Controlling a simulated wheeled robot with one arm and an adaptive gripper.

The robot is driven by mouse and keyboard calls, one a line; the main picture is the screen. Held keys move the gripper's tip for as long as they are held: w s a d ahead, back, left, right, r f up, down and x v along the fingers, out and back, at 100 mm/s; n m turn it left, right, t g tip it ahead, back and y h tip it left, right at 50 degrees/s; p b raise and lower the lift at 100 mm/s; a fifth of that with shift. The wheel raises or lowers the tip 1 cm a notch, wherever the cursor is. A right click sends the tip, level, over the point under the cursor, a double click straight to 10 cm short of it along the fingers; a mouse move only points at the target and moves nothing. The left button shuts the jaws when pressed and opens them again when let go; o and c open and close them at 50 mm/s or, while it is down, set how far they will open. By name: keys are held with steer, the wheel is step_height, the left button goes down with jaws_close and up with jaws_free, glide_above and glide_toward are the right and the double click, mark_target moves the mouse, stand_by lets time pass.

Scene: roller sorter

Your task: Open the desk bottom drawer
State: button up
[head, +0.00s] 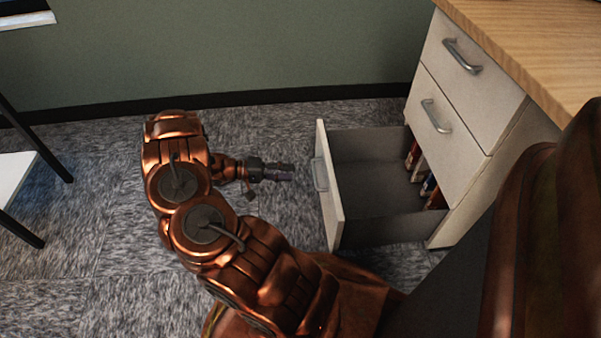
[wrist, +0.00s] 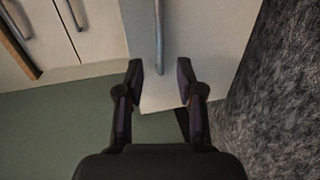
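The desk bottom drawer (head: 330,192) stands pulled well out of the desk in the head view, its grey inside showing. Its metal handle (head: 320,174) is on the front panel, and the handle also shows in the wrist view (wrist: 159,35). My gripper (head: 289,172) is just left of the handle in the head view, pointing at it with a small gap. In the wrist view my gripper (wrist: 160,72) has its two fingers apart, with the lower end of the handle seen between and beyond them. Nothing is held.
The desk's upper drawers, the top one (head: 470,62) and the middle one (head: 441,115), are closed. Several books (head: 429,185) sit at the back of the open drawer. A dark-legged white piece of furniture (head: 15,175) stands at the left. Carpet (head: 110,240) is clear between.

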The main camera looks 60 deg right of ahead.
steer(key=shift+v, duration=1.2)
